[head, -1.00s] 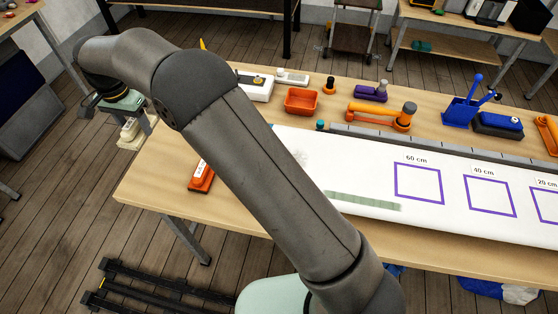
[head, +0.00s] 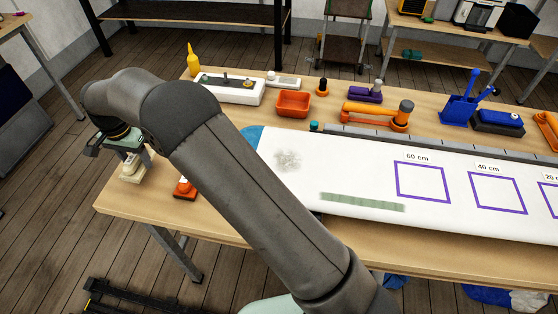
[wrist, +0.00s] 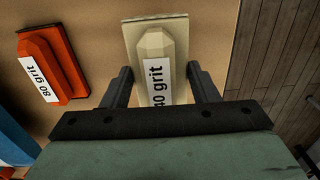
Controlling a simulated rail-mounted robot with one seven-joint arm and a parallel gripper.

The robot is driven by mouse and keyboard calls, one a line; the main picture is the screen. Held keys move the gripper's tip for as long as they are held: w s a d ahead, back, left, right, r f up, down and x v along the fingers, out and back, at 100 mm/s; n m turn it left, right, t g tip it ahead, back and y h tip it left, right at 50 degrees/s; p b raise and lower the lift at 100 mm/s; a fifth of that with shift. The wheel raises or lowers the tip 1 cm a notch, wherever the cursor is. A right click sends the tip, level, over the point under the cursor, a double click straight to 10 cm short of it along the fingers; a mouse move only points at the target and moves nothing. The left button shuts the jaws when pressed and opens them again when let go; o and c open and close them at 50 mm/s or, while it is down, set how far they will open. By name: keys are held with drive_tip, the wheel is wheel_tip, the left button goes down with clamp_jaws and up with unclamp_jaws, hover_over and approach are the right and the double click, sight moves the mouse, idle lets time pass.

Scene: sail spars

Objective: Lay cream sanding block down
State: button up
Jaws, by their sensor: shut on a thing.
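I cannot tell whether the block touches the bench top.
The white sail spar board (head: 350,165) with purple squares lies along the bench. A yellow bottle (head: 193,62), white case (head: 230,88) and orange tray (head: 293,103) stand behind. The bench edge is close to the right of the block in the wrist view, with floor (wrist: 280,60) beyond.

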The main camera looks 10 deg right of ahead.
drive_tip(key=shift+f, duration=0.15)
drive_tip(key=shift+f+b, duration=1.15)
drive_tip(key=shift+f, duration=0.7)
drive_tip(key=o, duration=1)
drive_tip(key=shift+o, duration=0.2)
wheel_tip(320, 180, up, 18)
drive_tip(key=shift+f+b, duration=0.25)
drive_tip(key=shift+b, duration=0.15)
